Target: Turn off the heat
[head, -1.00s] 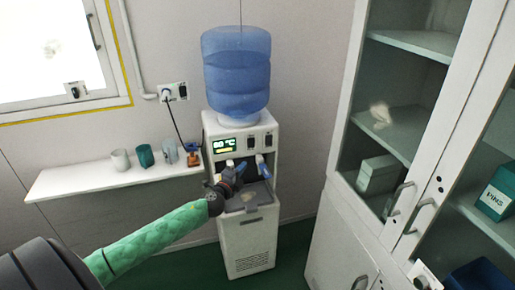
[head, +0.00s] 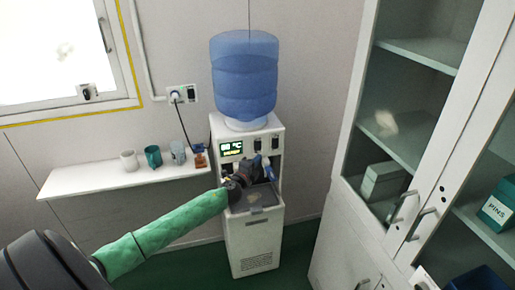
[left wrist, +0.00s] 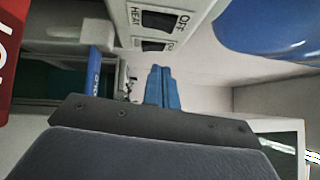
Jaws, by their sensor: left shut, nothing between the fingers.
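The water dispenser (head: 256,241) stands against the wall, with a lit green display (head: 231,148) and two dark rocker switches (head: 257,144) on its upper front. In the left wrist view a dark switch marked HEAT and OFF (left wrist: 160,20) is at the top, with a second dark switch (left wrist: 153,46) below it. Which way the heat switch is tipped, I cannot tell. My left gripper (left wrist: 162,88) is shut and empty, its blue fingertips apart from both switches. In the head view it is in front of the dispenser, below the switch panel, partly hiding the tap area. My right gripper is not in view.
A blue tap (head: 268,170) sits close by my left gripper. A blue water bottle (head: 245,80) tops the dispenser. A white shelf (head: 85,186) with several cups is at the left. A glass-door cabinet (head: 352,215) stands close at the right.

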